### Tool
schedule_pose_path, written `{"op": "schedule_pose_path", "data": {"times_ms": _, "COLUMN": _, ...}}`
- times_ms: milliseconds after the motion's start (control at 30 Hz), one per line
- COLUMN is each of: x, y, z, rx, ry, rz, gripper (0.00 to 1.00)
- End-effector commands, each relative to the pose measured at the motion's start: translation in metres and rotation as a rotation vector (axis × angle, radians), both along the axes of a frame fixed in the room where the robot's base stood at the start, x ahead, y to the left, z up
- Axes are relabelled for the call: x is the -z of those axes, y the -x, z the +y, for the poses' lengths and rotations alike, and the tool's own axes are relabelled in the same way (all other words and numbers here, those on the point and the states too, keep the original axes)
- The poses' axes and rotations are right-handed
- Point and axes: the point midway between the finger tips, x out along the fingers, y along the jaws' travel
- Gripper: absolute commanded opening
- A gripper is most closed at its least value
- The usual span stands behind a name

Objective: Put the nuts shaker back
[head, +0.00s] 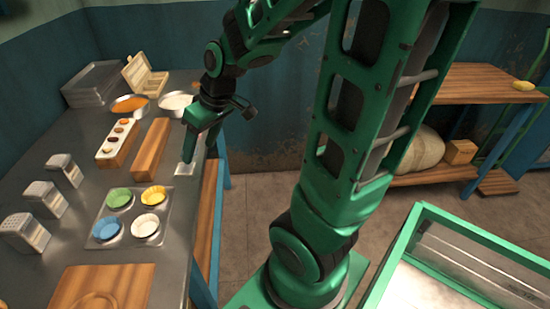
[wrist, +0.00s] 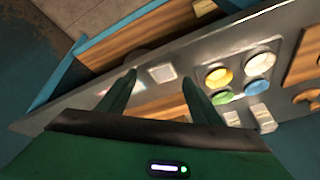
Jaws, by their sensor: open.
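Three metal shakers stand in a row at the left of the metal table: a near one (head: 25,233), a middle one (head: 45,199) and a far one (head: 65,170). I cannot tell which one holds nuts. Two shakers also show in the wrist view, one (wrist: 264,117) beside the other (wrist: 232,118). My gripper (head: 187,150) hangs over the table's right edge, pointing down, apart from the shakers. In the wrist view my gripper (wrist: 158,82) is open, with nothing between its fingers. A small pale square (head: 184,169) lies on the table below it.
A tray (head: 105,230) holds colored cups. A cutting board (head: 100,287) lies in front.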

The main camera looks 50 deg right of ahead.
Motion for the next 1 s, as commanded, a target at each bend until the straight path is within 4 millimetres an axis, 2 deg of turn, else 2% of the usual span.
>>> {"op": "schedule_pose_path", "data": {"times_ms": 33, "x": -0.004, "y": 0.029, "z": -0.019, "rx": 0.096, "ry": 0.016, "rz": 0.058, "gripper": 0.59}}
{"op": "schedule_pose_path", "data": {"times_ms": 100, "x": -0.007, "y": 0.069, "z": -0.041, "rx": 0.235, "ry": 0.03, "rz": 0.148, "gripper": 0.59}}
{"op": "schedule_pose_path", "data": {"times_ms": 200, "x": -0.011, "y": 0.124, "z": -0.062, "rx": 0.422, "ry": 0.037, "rz": 0.259, "gripper": 0.59}}
{"op": "schedule_pose_path", "data": {"times_ms": 300, "x": -0.016, "y": 0.166, "z": -0.072, "rx": 0.571, "ry": 0.035, "rz": 0.341, "gripper": 0.59}}
{"op": "schedule_pose_path", "data": {"times_ms": 400, "x": -0.018, "y": 0.192, "z": -0.074, "rx": 0.665, "ry": 0.028, "rz": 0.394, "gripper": 0.59}}
{"op": "schedule_pose_path", "data": {"times_ms": 567, "x": -0.019, "y": 0.206, "z": -0.074, "rx": 0.719, "ry": 0.025, "rz": 0.423, "gripper": 0.59}}
{"op": "schedule_pose_path", "data": {"times_ms": 1000, "x": -0.019, "y": 0.206, "z": -0.074, "rx": 0.715, "ry": 0.025, "rz": 0.422, "gripper": 0.59}}
